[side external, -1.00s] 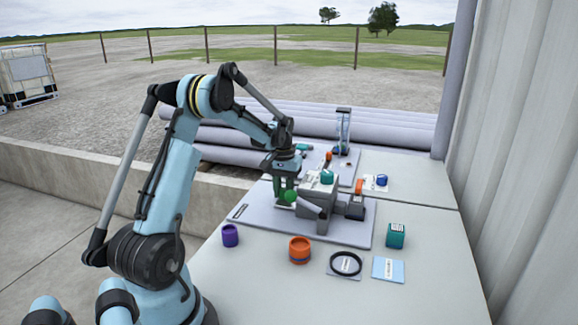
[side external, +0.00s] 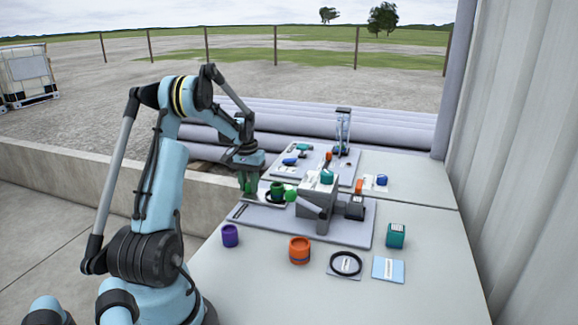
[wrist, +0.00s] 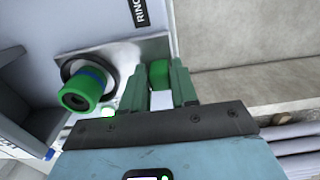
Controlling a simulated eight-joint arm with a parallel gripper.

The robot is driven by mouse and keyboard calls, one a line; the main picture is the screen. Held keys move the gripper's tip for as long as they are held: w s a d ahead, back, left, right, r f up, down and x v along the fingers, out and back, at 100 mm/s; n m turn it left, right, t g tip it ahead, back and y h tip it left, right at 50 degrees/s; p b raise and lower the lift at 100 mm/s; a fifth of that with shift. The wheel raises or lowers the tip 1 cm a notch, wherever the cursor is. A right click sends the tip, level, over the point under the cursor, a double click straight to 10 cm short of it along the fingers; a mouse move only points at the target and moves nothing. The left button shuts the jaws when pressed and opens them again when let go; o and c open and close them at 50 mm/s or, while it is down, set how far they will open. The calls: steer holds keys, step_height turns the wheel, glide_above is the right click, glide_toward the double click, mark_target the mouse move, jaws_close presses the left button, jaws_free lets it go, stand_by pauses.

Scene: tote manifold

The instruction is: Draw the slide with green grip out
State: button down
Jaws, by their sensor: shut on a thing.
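The slide (side external: 262,205) is a pale plate sticking out to the left of the grey manifold block (side external: 318,195). Its green grip (wrist: 159,74) shows between my fingers in the wrist view. My gripper (side external: 249,188) is shut on this grip at the plate's outer end; in the wrist view my gripper (wrist: 160,90) has a green finger on each side of it. A green ring part with a blue band (wrist: 82,88) sits in a dark round seat on the slide. The slide's inner end is hidden by the block.
A purple cup (side external: 230,236), an orange container (side external: 299,251), a black ring (side external: 346,263) and a teal box (side external: 396,235) stand on the front table. Behind is a second board with small parts.

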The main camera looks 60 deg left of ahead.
steer(key=shift+s+a, duration=0.2)
steer(key=shift+a, duration=0.1)
steer(key=c, duration=1)
jaws_free()
steer(key=shift+c, duration=0.2)
steer(key=shift+o, duration=0.4)
steer(key=shift+d, duration=0.1)
step_height(320, 180, up, 12)
steer(key=shift+w+r, duration=0.1)
